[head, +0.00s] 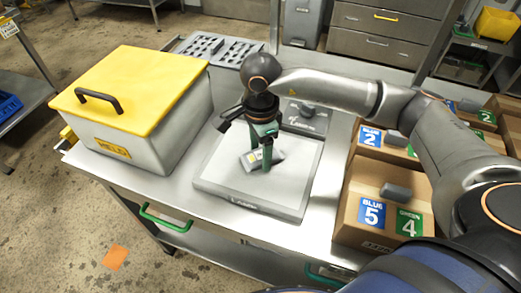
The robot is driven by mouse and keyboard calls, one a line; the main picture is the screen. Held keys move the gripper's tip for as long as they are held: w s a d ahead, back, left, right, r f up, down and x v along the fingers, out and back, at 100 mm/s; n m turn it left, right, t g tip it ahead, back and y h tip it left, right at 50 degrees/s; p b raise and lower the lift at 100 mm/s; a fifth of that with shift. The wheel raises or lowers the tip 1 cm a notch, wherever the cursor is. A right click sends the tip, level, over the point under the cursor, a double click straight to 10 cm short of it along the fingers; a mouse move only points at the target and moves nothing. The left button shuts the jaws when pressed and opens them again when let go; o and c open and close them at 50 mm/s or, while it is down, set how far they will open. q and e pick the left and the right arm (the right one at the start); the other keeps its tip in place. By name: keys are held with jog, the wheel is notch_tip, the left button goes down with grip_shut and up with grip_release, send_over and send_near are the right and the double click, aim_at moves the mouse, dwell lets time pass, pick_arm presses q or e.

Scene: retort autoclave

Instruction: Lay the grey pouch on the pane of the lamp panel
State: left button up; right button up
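The lamp panel (225,181) is a flat, light grey square slab on the steel table, with a pale pane on top. A small grey pouch (277,155) with a yellowish mark at its left end is over the middle of the pane. My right gripper (261,152) points down over the panel, its green fingers on either side of the pouch, one in front and one behind. They look closed on it. I cannot tell whether the pouch touches the pane. My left gripper is not in view.
A white box with a yellow lid (140,85) stands left of the panel. Cardboard boxes (350,205) with number labels and grey lumps on top stand to the right. A dark device (307,120) and a grey tray with slots (200,45) lie behind.

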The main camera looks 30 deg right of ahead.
aim_at(260, 154)
jog(key=o, duration=0.4)
jog(key=shift+r, duration=0.1)
notch_tip(260, 154, up, 12)
jog(key=shift+r, duration=0.1)
dwell(0.4)
